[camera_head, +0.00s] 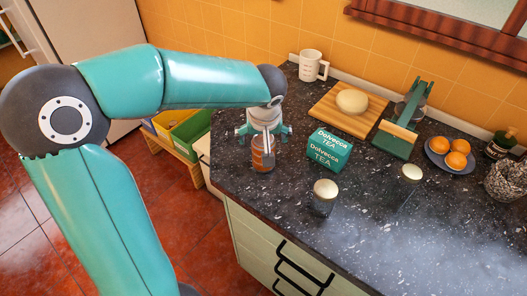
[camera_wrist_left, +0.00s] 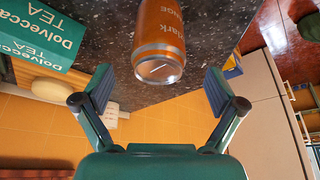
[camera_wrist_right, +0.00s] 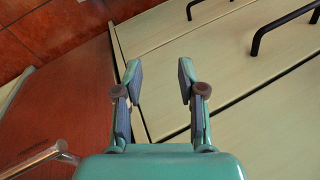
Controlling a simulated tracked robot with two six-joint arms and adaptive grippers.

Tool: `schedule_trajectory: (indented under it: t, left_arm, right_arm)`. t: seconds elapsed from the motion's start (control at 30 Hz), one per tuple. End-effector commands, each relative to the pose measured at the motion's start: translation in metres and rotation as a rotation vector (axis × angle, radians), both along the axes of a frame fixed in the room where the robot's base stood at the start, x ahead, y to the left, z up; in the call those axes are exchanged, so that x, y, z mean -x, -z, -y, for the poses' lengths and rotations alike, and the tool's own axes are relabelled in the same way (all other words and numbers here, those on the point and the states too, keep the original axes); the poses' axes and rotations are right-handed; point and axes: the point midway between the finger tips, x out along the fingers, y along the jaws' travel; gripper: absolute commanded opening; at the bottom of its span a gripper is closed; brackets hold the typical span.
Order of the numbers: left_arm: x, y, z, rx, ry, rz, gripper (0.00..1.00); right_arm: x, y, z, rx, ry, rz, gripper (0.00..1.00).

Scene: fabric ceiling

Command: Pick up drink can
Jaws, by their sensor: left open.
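The orange drink can (camera_head: 262,157) stands upright on the dark speckled counter near its left edge, with my left gripper (camera_head: 264,132) over it. In the left wrist view the can (camera_wrist_left: 159,45) lies ahead, between the lines of the two fingers. My left gripper (camera_wrist_left: 158,92) is open, and its fingers do not touch the can. The head view does not show the can's upper part clearly behind the gripper. My right gripper (camera_wrist_right: 159,80) is open and empty in front of the pale drawer fronts. It does not show in the head view.
A green tea box (camera_head: 328,150) stands close right of the can. A cutting board (camera_head: 330,113), white mug (camera_head: 312,66) and plate of oranges (camera_head: 449,158) are behind. The front right counter is clear.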

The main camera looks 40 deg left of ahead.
Motion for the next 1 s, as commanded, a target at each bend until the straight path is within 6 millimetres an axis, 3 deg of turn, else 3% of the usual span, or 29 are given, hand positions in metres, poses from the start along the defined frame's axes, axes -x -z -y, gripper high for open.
schedule_trajectory:
  t: [0.4, 0.67, 0.93, 1.0]
  left_arm:
    - [-0.012, 0.045, -0.012, 0.000, -0.003, -0.003, 0.95]
    - [-0.014, 0.048, -0.012, 0.001, -0.002, 0.001, 0.95]
    - [-0.013, 0.047, -0.012, 0.001, -0.002, 0.001, 0.52]
    - [-0.013, 0.047, -0.012, 0.001, -0.002, 0.001, 0.47]
  right_arm:
    - [0.000, -0.013, 0.000, 0.000, 0.000, 0.000, 0.40]
    - [0.000, -0.013, 0.000, 0.000, 0.000, 0.000, 0.40]
    - [0.000, -0.013, 0.000, 0.000, 0.000, 0.000, 0.40]
    - [0.000, -0.013, 0.000, 0.000, 0.000, 0.000, 0.40]
